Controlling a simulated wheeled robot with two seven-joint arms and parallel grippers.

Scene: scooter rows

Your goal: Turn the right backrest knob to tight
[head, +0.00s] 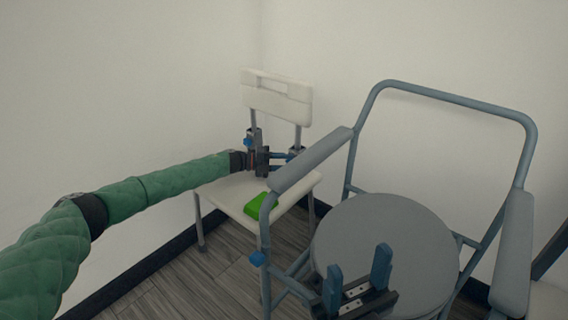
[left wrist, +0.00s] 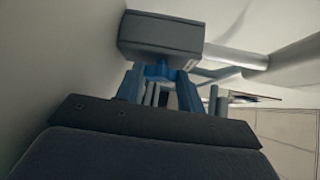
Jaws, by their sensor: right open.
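The white chair has a pale backrest (head: 276,98) on two grey posts. The right backrest knob (head: 297,150) is blue, at the right post, partly hidden by my left gripper. In the left wrist view a blue knob (left wrist: 160,71) sits under a grey block. My left gripper (head: 291,158) reaches in from the left, its fingers pointing at the right post. In the left wrist view its fingers stand apart, one to each side of the knob; contact cannot be told. My right gripper (head: 358,275) is open and empty in the foreground, in front of the grey round seat.
Another blue knob (head: 247,142) is at the left post. A green block (head: 261,205) lies on the white seat (head: 235,190). A grey-framed commode chair (head: 385,240) fills the right foreground, its armrest (head: 310,160) close to the white chair. Walls stand close behind.

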